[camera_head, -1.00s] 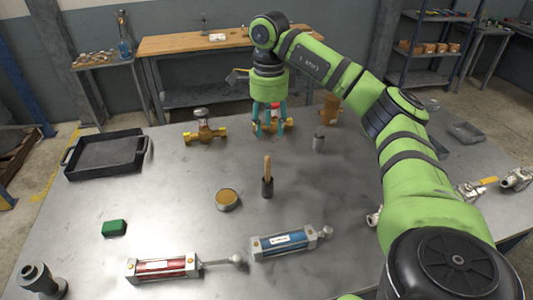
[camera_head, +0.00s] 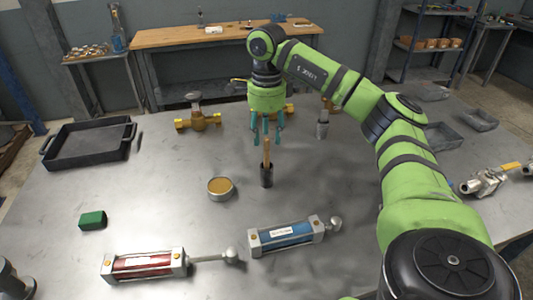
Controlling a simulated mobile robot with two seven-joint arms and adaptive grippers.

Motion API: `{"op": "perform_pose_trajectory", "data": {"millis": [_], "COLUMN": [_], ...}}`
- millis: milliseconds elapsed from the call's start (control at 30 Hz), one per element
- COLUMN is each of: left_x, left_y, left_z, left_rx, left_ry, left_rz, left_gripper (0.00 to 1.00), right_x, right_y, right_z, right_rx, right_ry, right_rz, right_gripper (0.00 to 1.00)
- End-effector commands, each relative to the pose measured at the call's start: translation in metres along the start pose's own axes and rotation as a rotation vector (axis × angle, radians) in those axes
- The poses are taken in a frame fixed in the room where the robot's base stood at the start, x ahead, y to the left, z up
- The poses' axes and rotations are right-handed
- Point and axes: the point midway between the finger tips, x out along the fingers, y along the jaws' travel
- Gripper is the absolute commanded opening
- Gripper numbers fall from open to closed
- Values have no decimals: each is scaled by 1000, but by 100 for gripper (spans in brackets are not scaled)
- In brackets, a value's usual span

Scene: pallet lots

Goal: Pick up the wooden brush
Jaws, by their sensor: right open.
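The wooden brush (camera_head: 267,153) stands upright in the middle of the metal table, its light wooden handle up and its dark part (camera_head: 266,177) on the tabletop. My right gripper (camera_head: 266,143) points down from above, its teal fingers open. The fingertips are around or just behind the top of the handle; I cannot tell whether they touch it. My left gripper is not in view.
A round tin (camera_head: 220,189) stands left of the brush. A blue cylinder (camera_head: 287,234) and a red cylinder (camera_head: 144,264) lie in front. A brass valve (camera_head: 199,117) and another partly hidden brass valve (camera_head: 289,110) stand behind, and a small grey cylinder (camera_head: 322,127) stands to the right. A black tray (camera_head: 88,165) is at the left.

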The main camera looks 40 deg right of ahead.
Motion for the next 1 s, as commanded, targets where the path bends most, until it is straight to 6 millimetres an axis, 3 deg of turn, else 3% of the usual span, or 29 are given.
{"op": "perform_pose_trajectory", "data": {"millis": [100, 400, 667, 767, 800, 1000], "left_x": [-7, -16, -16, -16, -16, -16], "left_y": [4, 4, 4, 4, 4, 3], "left_z": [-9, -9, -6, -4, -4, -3], "left_rx": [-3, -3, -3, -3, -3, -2], "left_ry": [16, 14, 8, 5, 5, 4], "left_rz": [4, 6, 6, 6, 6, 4], "left_gripper": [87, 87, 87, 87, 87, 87], "right_x": [12, 52, 55, 55, 55, 55], "right_y": [2, 4, 4, 4, 4, 4], "right_z": [-1, 0, 0, 0, 0, 0], "right_rx": [0, 0, 0, 0, 0, 0], "right_ry": [5, 3, 1, 1, 1, 1], "right_rz": [3, 2, 1, 1, 0, 1], "right_gripper": [44, 44, 44, 8, 0, 0]}}
